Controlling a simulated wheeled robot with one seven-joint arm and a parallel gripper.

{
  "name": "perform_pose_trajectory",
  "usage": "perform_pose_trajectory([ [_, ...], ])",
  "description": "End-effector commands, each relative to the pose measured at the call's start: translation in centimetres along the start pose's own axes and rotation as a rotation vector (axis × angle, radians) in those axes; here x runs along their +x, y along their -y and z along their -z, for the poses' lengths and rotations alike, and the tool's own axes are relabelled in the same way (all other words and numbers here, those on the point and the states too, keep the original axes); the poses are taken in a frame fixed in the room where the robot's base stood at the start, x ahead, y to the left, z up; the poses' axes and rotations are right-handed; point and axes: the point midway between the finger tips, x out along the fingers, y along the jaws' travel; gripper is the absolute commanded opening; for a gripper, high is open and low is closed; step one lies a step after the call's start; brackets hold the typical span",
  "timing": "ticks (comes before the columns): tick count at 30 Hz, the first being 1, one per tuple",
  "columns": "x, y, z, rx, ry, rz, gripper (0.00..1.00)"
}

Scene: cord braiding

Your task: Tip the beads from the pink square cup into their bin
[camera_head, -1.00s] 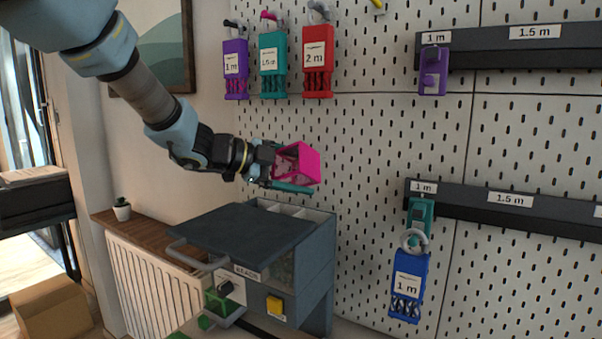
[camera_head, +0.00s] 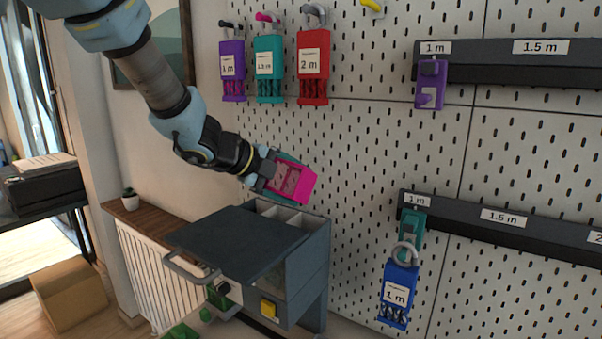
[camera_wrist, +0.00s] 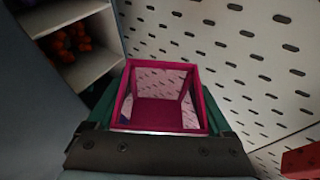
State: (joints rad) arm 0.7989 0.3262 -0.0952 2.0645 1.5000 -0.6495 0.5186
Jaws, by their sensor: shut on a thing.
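The pink square cup (camera_head: 298,184), with a pink frame and see-through walls, is tilted in the air above the grey bead box. My gripper (camera_head: 276,172) is shut on it, with teal fingers along its sides. In the wrist view the cup (camera_wrist: 166,118) fills the middle between the fingers; I see pegboard through its walls and no beads in it. The bead box (camera_head: 309,258) has pale open compartments (camera_head: 283,214) at its back, below the cup. In the wrist view, one compartment at upper left holds orange and dark beads (camera_wrist: 72,42).
A dark lid (camera_head: 238,243) covers the front of the box. The pegboard (camera_head: 365,150) rises close behind and right of the cup. Purple, teal and red tagged holders (camera_head: 313,65) hang above; a blue one (camera_head: 398,290) hangs at right. A radiator (camera_head: 155,265) stands left.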

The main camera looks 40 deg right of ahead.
Motion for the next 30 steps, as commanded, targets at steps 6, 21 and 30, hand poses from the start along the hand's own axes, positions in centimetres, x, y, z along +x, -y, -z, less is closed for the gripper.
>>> perform_pose_trajectory([
  [6, -0.2, 0.3, -0.2, 0.196, 0.129, -0.075, 0.28],
  [21, -2.2, 2.1, -1.9, 0.691, 0.473, -0.285, 0.28],
  [30, -2.5, 2.5, -2.1, 0.752, 0.515, -0.312, 0.28],
])
